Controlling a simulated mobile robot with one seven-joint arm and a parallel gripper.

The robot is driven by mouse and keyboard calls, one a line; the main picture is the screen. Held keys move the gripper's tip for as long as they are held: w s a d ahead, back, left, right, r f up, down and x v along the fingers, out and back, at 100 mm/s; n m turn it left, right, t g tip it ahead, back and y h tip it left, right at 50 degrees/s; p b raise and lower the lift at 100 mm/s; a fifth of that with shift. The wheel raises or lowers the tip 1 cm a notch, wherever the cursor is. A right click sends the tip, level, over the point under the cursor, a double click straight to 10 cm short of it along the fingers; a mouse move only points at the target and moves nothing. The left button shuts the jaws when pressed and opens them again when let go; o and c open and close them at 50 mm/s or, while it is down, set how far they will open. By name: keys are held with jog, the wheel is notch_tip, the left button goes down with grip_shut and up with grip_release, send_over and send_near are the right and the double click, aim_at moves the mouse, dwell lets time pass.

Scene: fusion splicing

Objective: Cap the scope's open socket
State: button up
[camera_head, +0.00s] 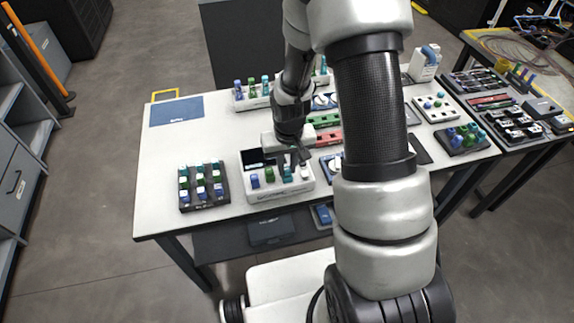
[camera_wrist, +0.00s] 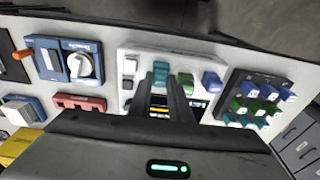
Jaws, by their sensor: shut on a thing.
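The scope is a white unit with a dark screen (camera_head: 250,193), near the front edge of the table; it also shows in the wrist view (camera_wrist: 205,59). My gripper (camera_head: 289,162) is over its front row, pointing down. In the wrist view the fingertips (camera_wrist: 161,77) are shut on a teal cap (camera_wrist: 160,68). The teal cap is in line with a green cap (camera_wrist: 186,80) and a blue cap (camera_wrist: 211,80) on the scope. The fingers hide the cap's lower part and its socket, so I cannot tell whether it is fully seated.
A black rack (camera_head: 204,190) of blue, green and teal caps stands left of the scope. A blue unit with a white dial (camera_wrist: 82,66) stands on its other side. A blue mat (camera_head: 176,111) lies at the back left. The table (camera_head: 160,180) is clear at its left.

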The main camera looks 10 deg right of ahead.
jog(key=shift+f, duration=0.3)
jog(key=o, duration=0.9)
jog(key=shift+o, duration=0.2)
jog(key=shift+r, duration=0.15)
jog(key=shift+r+p, duration=1.75)
jog(key=shift+r, duration=1.15)
